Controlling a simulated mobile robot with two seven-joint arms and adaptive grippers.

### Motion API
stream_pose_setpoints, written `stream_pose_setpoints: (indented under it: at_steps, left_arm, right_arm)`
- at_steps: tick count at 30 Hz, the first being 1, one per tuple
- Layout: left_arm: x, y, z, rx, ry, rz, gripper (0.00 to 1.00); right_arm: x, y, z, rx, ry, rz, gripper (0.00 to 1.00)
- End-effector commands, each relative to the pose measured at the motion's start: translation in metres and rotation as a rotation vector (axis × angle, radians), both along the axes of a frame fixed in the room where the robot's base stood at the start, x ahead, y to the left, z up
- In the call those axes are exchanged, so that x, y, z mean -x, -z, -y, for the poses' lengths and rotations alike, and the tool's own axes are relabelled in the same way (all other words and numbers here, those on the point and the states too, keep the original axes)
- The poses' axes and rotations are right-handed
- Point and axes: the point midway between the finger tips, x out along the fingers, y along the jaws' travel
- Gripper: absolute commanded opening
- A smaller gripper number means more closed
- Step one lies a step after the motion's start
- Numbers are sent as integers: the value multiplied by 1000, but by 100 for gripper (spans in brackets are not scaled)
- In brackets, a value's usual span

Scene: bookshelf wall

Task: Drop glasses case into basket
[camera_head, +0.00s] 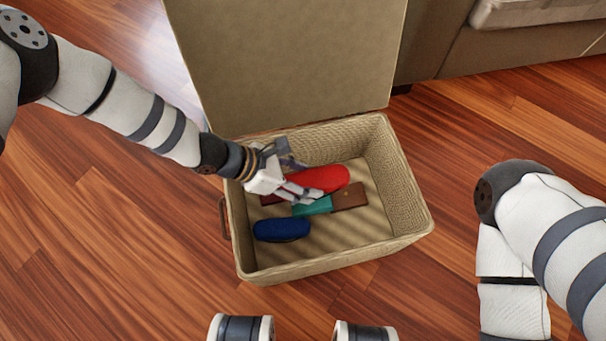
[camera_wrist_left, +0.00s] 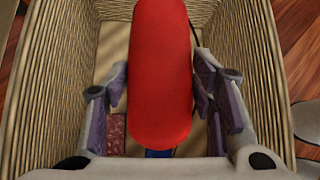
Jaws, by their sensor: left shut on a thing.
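The red glasses case (camera_head: 330,178) is long and rounded, and it is held inside the basket's opening above other items. My left gripper (camera_head: 308,190) reaches in over the basket's left rim and is shut on the red case. In the left wrist view the red case (camera_wrist_left: 160,70) sits between the two fingers, pointing away from the gripper. The wicker basket (camera_head: 404,205) stands open on the floor, its lid (camera_head: 290,65) raised at the back. My right gripper is out of view; only part of its arm shows at the right.
In the basket lie a blue case (camera_head: 282,229), a teal item (camera_head: 313,206), a brown item (camera_head: 350,195) and a partly hidden dark red item (camera_head: 270,199). A sofa (camera_head: 510,45) stands behind at the right. The wood floor (camera_head: 110,240) left of the basket is clear.

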Motion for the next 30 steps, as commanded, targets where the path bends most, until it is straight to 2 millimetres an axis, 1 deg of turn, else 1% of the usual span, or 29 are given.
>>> stream_pose_setpoints:
  at_steps: [2, 3, 6, 14, 17, 20, 24, 27, 30]
  left_arm:
    - [0, -1, 0, 1, 1, 1, 22]
    - [0, -1, 0, 1, 1, 1, 56]
    - [0, -1, 0, 1, 0, 0, 74]
    - [0, -1, 0, 0, 0, 0, 74]
    - [0, -5, -5, 0, -1, 0, 74]
    - [3, -21, -20, 1, -4, 1, 74]
    - [8, -49, -48, 1, -3, 3, 74]
    - [12, -66, -64, 1, -1, 4, 74]
    - [15, -78, -76, 0, 0, 3, 74]
  right_arm:
    - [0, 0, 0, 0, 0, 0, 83]
    - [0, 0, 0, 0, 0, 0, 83]
    - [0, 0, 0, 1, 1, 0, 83]
    - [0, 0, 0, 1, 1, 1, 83]
    - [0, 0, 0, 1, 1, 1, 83]
    - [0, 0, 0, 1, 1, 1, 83]
    - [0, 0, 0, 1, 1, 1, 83]
    - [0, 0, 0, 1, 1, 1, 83]
    - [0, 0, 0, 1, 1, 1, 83]
